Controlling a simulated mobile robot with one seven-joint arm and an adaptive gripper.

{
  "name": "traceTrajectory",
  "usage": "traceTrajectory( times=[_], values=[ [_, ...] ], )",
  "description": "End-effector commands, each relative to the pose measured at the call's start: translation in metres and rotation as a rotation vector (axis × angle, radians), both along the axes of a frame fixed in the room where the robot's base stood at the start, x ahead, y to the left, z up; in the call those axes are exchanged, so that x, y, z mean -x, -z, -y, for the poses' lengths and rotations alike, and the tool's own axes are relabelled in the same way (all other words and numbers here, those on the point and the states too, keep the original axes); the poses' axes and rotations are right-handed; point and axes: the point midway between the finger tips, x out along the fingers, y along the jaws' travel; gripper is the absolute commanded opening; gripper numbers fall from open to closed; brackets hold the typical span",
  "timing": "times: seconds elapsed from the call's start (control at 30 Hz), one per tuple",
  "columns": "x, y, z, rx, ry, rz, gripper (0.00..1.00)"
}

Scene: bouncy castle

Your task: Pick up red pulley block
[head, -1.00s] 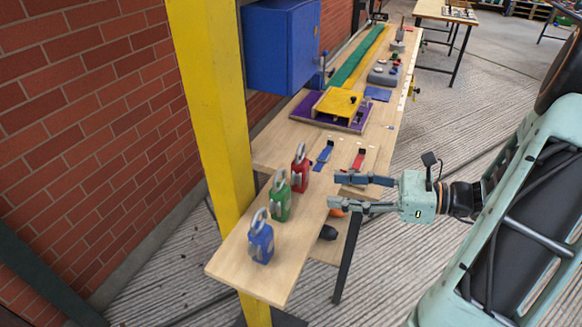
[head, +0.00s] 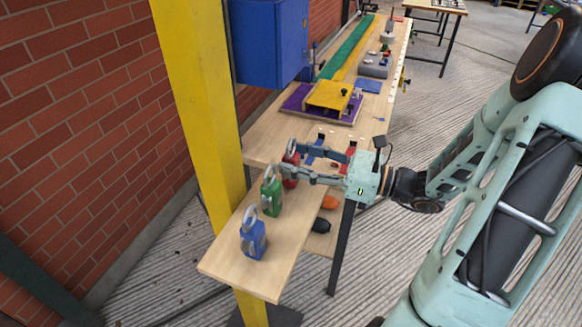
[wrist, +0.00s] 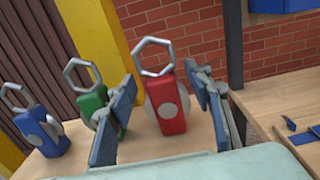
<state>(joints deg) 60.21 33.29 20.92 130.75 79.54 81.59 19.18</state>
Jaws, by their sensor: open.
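The red pulley block (wrist: 168,108) stands upright on the wooden bench, its silver ring on top. In the wrist view it sits between the two blue-padded fingers of my open gripper (wrist: 163,112), with a gap visible on both sides. In the head view my gripper (head: 298,164) reaches in from the right, and its fingers partly cover the red pulley block (head: 290,182). I cannot tell from these views whether a finger touches the block.
A green pulley block (head: 271,196) stands close by, beside a finger in the wrist view, and a blue pulley block (head: 252,240) stands nearer the bench's front end. A yellow post (head: 200,110) rises along the bench's left edge. A blue box (head: 270,42) is behind.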

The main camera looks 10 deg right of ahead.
Motion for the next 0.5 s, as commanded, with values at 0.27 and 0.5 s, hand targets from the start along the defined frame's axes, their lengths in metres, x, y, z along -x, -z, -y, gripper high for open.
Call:
traceTrajectory(
  times=[0.27,0.5],
  values=[
    [-0.0102,0.0003,-0.0143,-0.001,0.001,-0.001,0.46],
    [-0.01,0.0004,-0.0139,-0.001,0.001,-0.001,0.33]
  ],
)
